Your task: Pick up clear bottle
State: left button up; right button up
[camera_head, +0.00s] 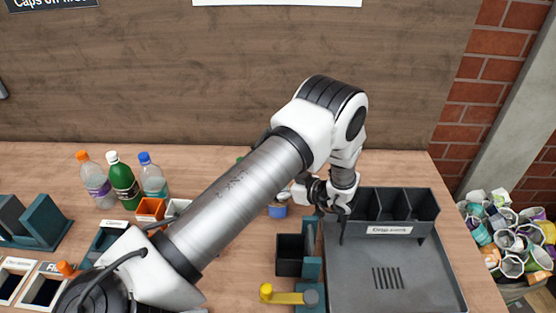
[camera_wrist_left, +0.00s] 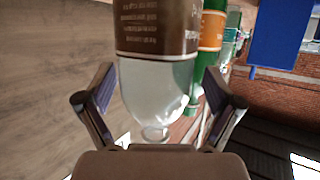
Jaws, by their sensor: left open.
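My left gripper (camera_head: 332,208) is open beside the dark divided bin; its arm crosses the middle of the head view. In the left wrist view a clear bottle (camera_wrist_left: 155,85) with a brown label stands between the spread fingers of that gripper (camera_wrist_left: 158,88), its bare neck toward the palm. I cannot tell whether the fingers touch it. In the head view this bottle is not seen, probably hidden by the arm. A clear bottle with an orange cap (camera_head: 98,182) and one with a blue cap (camera_head: 153,180) stand at the left. My right gripper is not in view.
A green bottle (camera_head: 123,182) stands between the capped clear ones. The bin (camera_head: 392,205) has three compartments above a grey tray (camera_head: 390,285). A yellow-handled lever (camera_head: 285,296) is at the front.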

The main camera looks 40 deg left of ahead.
pick_arm(q)
jog(key=x, duration=0.3)
jog(key=shift+w, duration=0.1)
jog(key=shift+d, duration=0.15)
jog(key=c, duration=1.6)
jog(key=shift+o, duration=0.2)
jog(key=shift+r, duration=0.15)
